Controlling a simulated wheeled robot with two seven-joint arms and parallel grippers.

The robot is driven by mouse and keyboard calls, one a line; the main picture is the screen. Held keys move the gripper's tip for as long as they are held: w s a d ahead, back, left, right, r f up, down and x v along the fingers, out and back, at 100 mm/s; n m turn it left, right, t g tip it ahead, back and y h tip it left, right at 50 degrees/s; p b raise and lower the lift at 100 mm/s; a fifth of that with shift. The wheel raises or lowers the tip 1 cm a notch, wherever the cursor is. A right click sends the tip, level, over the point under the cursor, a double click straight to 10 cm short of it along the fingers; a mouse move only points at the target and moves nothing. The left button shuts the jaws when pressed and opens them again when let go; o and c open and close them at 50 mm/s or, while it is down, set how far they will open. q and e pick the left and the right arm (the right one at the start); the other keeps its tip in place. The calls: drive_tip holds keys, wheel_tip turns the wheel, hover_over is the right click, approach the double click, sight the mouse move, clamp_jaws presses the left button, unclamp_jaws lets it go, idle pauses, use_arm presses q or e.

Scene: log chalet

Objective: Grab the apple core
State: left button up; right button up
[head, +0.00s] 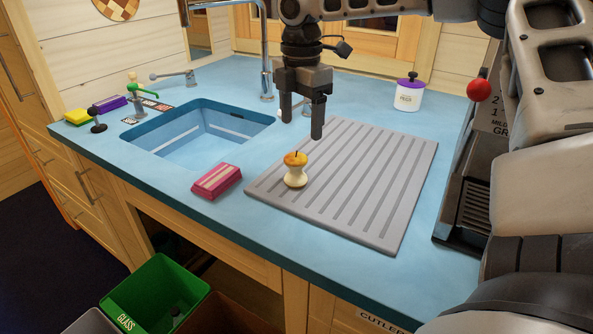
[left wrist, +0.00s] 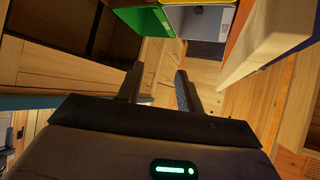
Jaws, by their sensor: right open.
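The apple core (head: 296,170) stands upright on the front left part of the grey ribbed draining board (head: 400,195) in the head view. It has a yellow-orange top, a dark stem and a pale waist. My right gripper (head: 302,125) points down above and behind the core, its two fingers apart and empty. My left gripper (left wrist: 158,85) shows only in the left wrist view. Its two fingers are spread with nothing between them, away from the worktop, with bins beyond.
A blue sink (head: 200,140) lies left of the board. A pink sponge-like block (head: 217,181) sits near the front edge. A white lidded pot (head: 408,95) stands behind. A dark machine (head: 465,190) stands at right. A green bin (head: 158,292) is below the counter.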

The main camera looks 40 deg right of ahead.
sight(298, 156)
wheel_tip(298, 156, down, 6)
drive_tip(key=f, duration=0.5)
drive_tip(key=shift+a, duration=0.4)
drive_tip(key=c, duration=1)
